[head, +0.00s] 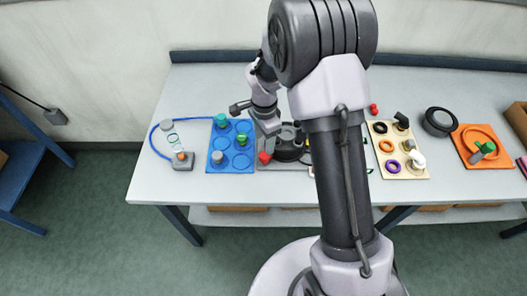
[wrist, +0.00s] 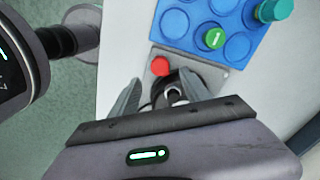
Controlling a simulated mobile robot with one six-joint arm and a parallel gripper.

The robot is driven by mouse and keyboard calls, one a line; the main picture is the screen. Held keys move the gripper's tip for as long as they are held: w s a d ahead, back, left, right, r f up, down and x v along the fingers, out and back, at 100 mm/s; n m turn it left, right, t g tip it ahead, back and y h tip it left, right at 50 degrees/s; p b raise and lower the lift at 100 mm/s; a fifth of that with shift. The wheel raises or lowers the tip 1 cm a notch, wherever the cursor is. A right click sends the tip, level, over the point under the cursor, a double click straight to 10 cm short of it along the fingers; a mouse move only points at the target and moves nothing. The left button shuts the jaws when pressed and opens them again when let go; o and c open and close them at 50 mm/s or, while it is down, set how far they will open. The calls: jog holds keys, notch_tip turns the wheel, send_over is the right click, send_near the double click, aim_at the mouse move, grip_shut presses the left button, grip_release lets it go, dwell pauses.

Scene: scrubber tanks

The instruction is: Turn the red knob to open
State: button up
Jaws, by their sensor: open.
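The red knob (head: 265,157) shows in the head view at the front left of a grey plate (head: 262,167), beside a dark round body (head: 288,150). In the wrist view the red knob (wrist: 160,66) lies just beyond my fingertips, on the plate's edge. My gripper (wrist: 161,80) is open, with one finger on each side of the dark part next to the knob. I see no contact with the knob. In the head view my gripper (head: 267,124) is above and behind the knob, and my arm hides part of the plate.
A blue tray (head: 231,166) with green and grey pegs stands directly left of the plate. A grey device with a blue hose (head: 154,140) is farther left. Right of my arm are a cream ring board (head: 416,173), a black round part (head: 439,121) and an orange board (head: 466,154).

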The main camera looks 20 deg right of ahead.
aim_at(264, 155)
notch_tip(264, 155, down, 7)
jog(key=shift+f+b, duration=0.15)
jog(key=shift+b, duration=0.4)
grip_shut()
